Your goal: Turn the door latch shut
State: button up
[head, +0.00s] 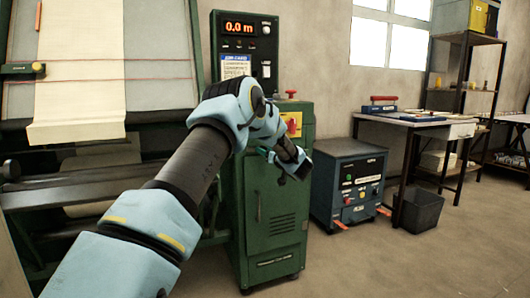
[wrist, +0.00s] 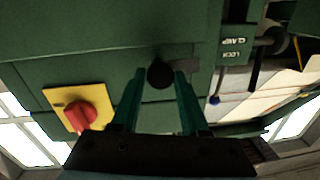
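The door latch shows in the wrist view as a round black knob (wrist: 160,75) with a short grey bar reaching to its right, on the green cabinet front. My gripper (wrist: 159,80) has its two green fingers apart, one on each side of the knob. A narrow gap seems to show beside the knob, and I cannot tell whether either finger touches it. In the head view my arm reaches to the green cabinet (head: 268,220), and my gripper and wrist hide the latch there.
A red rotary switch (wrist: 82,115) on a yellow plate sits close to the left finger in the wrist view. A blue-grey unit (head: 347,186) and a workbench (head: 412,121) stand right of the cabinet.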

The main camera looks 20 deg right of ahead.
grip_shut()
jog(key=shift+n, duration=0.3)
jog(key=shift+a+f+n+g+h+b, duration=0.15)
jog(key=shift+n+h+b, duration=0.3)
jog(key=shift+n+b, duration=2.7)
jog(key=shift+r+n+g+h+b, duration=0.25)
jog(key=shift+n+b, duration=1)
jog(key=shift+n, duration=3.7)
jog(key=o, duration=0.5)
grip_release()
